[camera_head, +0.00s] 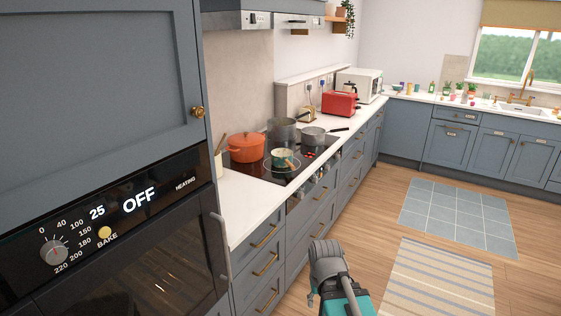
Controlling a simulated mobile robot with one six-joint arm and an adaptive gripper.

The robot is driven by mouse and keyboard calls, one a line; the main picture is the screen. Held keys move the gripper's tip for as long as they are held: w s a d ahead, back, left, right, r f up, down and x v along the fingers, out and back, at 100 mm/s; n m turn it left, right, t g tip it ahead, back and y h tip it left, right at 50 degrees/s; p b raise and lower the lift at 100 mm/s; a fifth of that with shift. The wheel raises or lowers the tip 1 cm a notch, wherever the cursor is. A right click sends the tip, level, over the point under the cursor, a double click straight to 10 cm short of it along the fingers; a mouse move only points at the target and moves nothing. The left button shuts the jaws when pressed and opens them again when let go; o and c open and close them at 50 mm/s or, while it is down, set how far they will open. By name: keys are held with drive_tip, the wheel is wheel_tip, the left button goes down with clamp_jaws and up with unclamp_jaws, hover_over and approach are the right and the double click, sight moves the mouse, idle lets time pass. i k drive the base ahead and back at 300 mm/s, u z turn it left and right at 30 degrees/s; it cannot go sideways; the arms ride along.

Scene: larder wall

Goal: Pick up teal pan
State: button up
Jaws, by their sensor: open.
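A small teal pan (277,155) with a pale inside is on the black hob (262,173), near its front. It sits close to or inside a wider shallow dark pan (292,168); I cannot tell which at this size. A brown handle-like piece shows at its front. Part of my grey and teal arm shows at the bottom of the head view, well in front of and below the counter. I cannot make out my gripper's fingers. The arm is apart from the pan.
An orange pot (246,148) stands left of the pan; a grey pot (282,130) and a grey saucepan (313,137) stand behind and right. A red toaster (341,104) is farther along. The oven (130,245) fills the near left. Floor right of the drawers is open, with rugs.

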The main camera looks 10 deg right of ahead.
sight(286, 162)
drive_tip(key=u, duration=0.05)
drive_tip(key=i, duration=1)
drive_tip(key=z, duration=0.05)
